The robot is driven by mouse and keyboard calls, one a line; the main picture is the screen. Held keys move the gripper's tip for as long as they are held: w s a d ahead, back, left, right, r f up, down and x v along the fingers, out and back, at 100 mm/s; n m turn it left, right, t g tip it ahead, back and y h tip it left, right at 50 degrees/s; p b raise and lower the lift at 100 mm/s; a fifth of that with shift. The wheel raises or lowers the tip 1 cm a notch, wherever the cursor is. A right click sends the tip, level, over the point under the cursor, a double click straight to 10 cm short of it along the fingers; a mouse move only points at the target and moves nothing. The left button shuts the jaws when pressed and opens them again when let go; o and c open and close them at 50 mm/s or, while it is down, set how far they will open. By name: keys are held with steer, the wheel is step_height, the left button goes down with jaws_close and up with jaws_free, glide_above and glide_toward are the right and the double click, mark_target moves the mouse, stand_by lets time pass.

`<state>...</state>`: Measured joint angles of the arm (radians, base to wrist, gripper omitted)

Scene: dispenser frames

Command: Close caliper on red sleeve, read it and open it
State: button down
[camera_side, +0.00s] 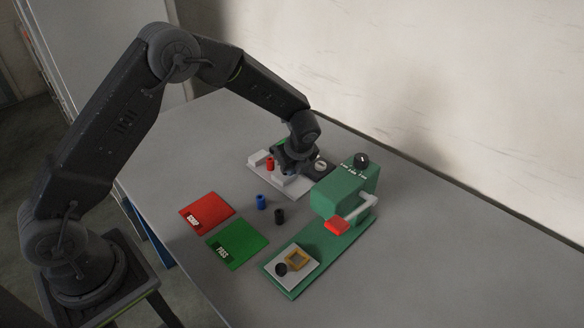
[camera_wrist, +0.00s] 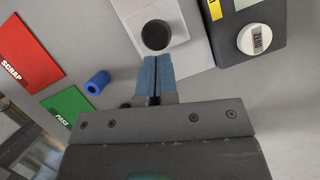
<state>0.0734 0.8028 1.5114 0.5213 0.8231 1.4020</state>
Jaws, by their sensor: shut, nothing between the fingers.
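The red sleeve (camera_side: 270,164) stands upright on the pale caliper base (camera_side: 297,191), beside a white block (camera_side: 257,158). It does not show in the wrist view. My gripper (camera_side: 289,172) is over the caliper, to the right of the sleeve in the side view. In the wrist view its blue fingertips (camera_wrist: 157,76) are together with nothing between them. Just beyond them is a round black knob (camera_wrist: 156,35) on a white block (camera_wrist: 172,13).
A red SCRAP pad (camera_side: 207,212) and green PASS pad (camera_side: 238,243) lie in front. A blue sleeve (camera_side: 261,202) and black sleeve (camera_side: 279,216) stand near them. A green press-like fixture (camera_side: 345,193) with a red-ended lever stands close to my gripper's right. The table's back right is clear.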

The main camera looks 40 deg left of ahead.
mark_target(280, 174)
steer(key=a, duration=0.4)
steer(key=shift+a, duration=0.35)
steer(key=shift+d, duration=0.1)
